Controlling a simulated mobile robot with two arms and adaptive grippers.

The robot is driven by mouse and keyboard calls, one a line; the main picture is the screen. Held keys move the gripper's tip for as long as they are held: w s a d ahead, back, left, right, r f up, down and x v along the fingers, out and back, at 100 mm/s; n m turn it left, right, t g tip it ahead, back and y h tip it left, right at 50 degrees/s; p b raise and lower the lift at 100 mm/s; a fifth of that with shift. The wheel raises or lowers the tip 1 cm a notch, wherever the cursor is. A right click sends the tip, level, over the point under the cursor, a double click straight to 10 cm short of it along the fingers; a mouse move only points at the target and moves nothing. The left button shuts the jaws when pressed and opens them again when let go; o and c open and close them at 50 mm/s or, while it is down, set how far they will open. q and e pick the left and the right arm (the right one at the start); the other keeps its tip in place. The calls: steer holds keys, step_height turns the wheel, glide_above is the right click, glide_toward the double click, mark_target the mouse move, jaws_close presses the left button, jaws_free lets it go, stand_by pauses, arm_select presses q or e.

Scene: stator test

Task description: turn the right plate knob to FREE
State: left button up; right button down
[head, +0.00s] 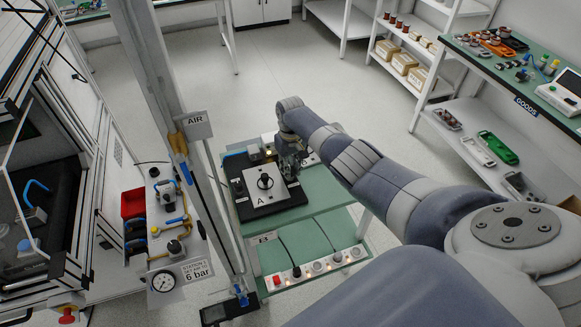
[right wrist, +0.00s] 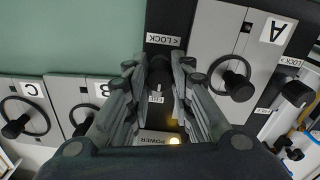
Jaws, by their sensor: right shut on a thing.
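The right plate knob (right wrist: 159,72) is black and sits between the fingers of my right gripper (right wrist: 155,80) in the right wrist view. The fingers are shut on it from both sides. A white LOCK label (right wrist: 163,40) shows beyond the knob, and a small white label (right wrist: 155,97) lies just below it, partly hidden and hard to read. In the head view my right gripper (head: 290,158) is at the back right of the black fixture (head: 246,211), hiding the knob. The knob's exact angle cannot be told. My left gripper is not in view.
Plate A (head: 256,198) with its black knob stands beside the gripper. Plates B (right wrist: 70,92) and C (right wrist: 25,90) also carry knobs. A yellow lamp (right wrist: 174,141) glows by the POWER label. The AIR post (head: 165,90) rises left of the green bench (head: 325,200).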

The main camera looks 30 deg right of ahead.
stand_by(0.3)
steer(key=c, duration=1.4)
jaws_free()
steer(key=shift+o, duration=0.2)
steer(key=shift+r, duration=0.15)
step_height(320, 180, up, 12)
